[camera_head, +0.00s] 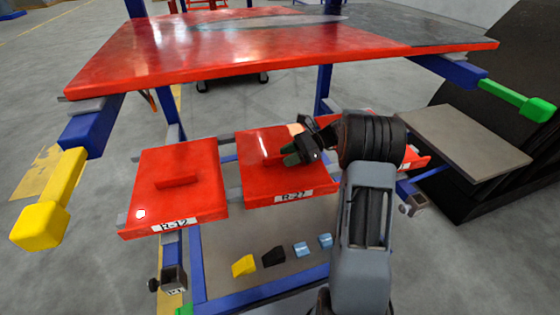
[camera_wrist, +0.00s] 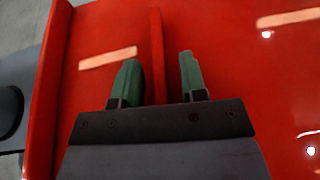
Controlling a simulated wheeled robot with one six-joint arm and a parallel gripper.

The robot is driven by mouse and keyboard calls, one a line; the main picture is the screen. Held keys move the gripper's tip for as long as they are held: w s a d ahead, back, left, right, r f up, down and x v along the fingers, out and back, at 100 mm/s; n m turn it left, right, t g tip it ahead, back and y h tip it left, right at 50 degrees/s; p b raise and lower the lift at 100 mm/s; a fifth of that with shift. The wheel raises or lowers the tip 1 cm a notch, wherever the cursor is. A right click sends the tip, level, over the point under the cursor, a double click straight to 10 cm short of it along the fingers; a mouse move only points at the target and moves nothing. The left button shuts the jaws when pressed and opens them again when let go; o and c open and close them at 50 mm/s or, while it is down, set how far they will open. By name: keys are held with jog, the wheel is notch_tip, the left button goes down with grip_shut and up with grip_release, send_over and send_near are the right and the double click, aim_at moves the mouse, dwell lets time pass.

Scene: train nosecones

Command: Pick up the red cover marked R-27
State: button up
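The red cover marked R-27 (camera_head: 259,180) lies on the rack's lower level, in the middle of a row of red covers, its label at its front edge. My gripper (camera_head: 294,157) is over this cover in the head view and hides part of it. In the wrist view the red cover (camera_wrist: 240,75) fills most of the picture. A raised red rib (camera_wrist: 157,50) stands up from it, between the two green fingers of my gripper (camera_wrist: 160,78). The fingers are apart, with a gap on each side of the rib. I cannot tell how far down they reach.
A red cover marked R-12 (camera_head: 150,198) lies to the left, and another red cover (camera_head: 413,160) is partly hidden behind my arm. A large red panel (camera_head: 250,50) spans above. Small yellow, black and blue blocks (camera_head: 274,257) lie below. A grey board (camera_head: 465,142) is at right.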

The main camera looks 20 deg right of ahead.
grip_shut()
dwell(0.3)
jog(key=shift+r, duration=0.1)
